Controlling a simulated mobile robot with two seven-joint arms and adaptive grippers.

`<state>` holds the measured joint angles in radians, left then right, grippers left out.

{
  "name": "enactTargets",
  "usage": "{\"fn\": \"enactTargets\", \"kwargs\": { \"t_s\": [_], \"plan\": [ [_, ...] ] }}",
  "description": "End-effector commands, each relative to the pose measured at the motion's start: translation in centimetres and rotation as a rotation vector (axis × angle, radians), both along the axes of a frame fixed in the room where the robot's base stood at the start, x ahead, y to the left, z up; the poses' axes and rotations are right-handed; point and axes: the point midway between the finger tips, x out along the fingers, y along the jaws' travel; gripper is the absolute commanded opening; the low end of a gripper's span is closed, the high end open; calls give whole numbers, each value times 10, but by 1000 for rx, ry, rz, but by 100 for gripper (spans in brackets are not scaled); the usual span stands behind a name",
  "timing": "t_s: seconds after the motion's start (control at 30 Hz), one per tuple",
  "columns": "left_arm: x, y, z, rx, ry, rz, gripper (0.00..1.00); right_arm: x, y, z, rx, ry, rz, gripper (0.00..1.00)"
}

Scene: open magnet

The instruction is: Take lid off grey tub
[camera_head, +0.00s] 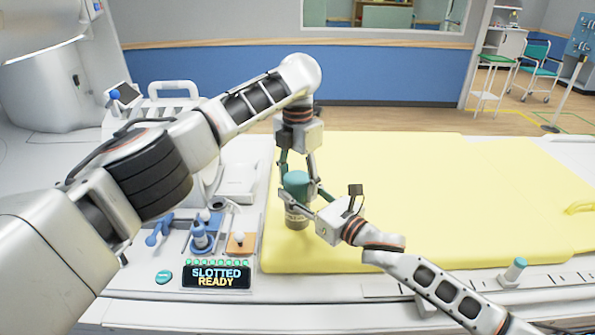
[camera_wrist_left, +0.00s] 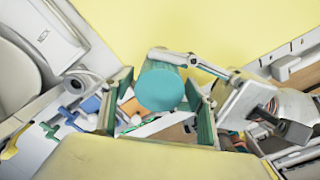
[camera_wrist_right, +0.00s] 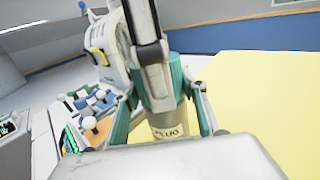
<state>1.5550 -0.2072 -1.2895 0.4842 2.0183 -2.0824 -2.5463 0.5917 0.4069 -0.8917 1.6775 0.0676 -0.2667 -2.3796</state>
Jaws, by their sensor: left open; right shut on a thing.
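The grey tub (camera_head: 297,218) stands upright at the left end of the yellow pad, with its teal lid (camera_head: 296,181) on top. In the right wrist view its body (camera_wrist_right: 168,126) bears a label reading PLUG. My right gripper (camera_head: 300,204) is shut on the tub's body, reaching in from the right. My left gripper (camera_head: 298,172) points down from above, open, with its fingers on either side of the lid. The left wrist view shows the round lid top (camera_wrist_left: 160,90) between these fingers, with gaps beside it. Part of the tub is hidden by my grippers.
The yellow pad (camera_head: 400,190) is largely clear to the right. A white panel at the left holds blue fittings (camera_head: 200,237), an orange block (camera_head: 241,243) and a display (camera_head: 216,277) reading SLOTTED READY. A teal-topped post (camera_head: 514,270) stands at the front right.

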Motion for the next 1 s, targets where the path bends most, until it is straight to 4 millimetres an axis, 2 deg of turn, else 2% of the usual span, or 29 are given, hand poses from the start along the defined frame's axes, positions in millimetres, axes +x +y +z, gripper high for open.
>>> {"fn": "enactTargets", "kwargs": {
  "t_s": [0.37,0.4,0.53,0.57,0.73,1.0],
  "plan": [
    [0,0,-7,0,-1,0,58,0,1,0,2,1,1,0],
    [0,0,-7,0,-1,0,55,0,1,0,1,1,1,0],
    [0,0,-7,0,-1,0,21,0,1,0,1,1,1,0],
    [0,0,-7,0,-1,0,18,0,1,0,1,1,1,0],
    [0,0,-7,-1,-1,27,19,0,1,0,1,1,1,0],
    [0,0,-7,-2,1,275,19,0,0,0,0,1,0,0]
  ]
}}
